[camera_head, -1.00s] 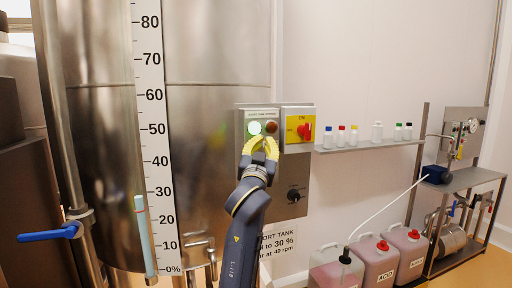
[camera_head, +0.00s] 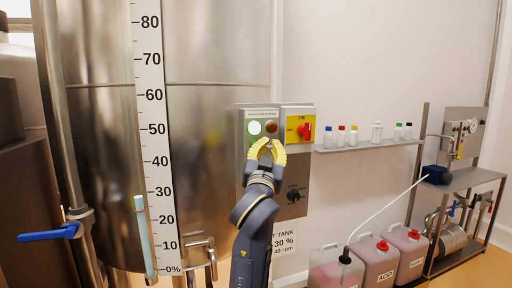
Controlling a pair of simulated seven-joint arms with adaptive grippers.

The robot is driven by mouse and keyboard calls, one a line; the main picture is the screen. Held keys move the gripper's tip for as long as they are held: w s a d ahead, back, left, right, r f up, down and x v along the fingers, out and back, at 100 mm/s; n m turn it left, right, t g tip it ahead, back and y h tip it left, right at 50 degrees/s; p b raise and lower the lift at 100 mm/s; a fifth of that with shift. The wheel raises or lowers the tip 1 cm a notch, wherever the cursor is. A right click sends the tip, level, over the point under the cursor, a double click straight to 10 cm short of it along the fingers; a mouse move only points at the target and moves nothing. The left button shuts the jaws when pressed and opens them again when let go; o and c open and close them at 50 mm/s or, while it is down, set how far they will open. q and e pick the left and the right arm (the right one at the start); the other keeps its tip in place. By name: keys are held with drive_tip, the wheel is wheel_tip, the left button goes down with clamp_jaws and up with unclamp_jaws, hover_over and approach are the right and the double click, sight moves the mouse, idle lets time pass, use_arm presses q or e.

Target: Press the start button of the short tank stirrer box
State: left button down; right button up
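The short tank stirrer box (camera_head: 253,114) is a grey box on the wall beside the steel tank. Its start button (camera_head: 255,128) is round and glows white-green. A dark reddish-brown button (camera_head: 271,127) sits to its right. My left gripper (camera_head: 266,144) has yellow fingertips and is in front of the box, its tips just below the two buttons in the picture. The fingers are curved with a gap between the tips, and nothing is held. I cannot tell if they touch the box. My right gripper is not in view.
A yellow panel with a red rotary switch (camera_head: 305,132) adjoins the box. A black knob (camera_head: 293,196) is below. The tall steel tank (camera_head: 222,75) with its level scale (camera_head: 152,110) stands left. A shelf (camera_head: 365,146) of small bottles and several pink canisters (camera_head: 377,262) are right.

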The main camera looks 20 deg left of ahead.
use_arm(q)
drive_tip(key=shift+s+d, duration=0.35)
drive_tip(key=shift+s, duration=0.1)
idle(0.6)
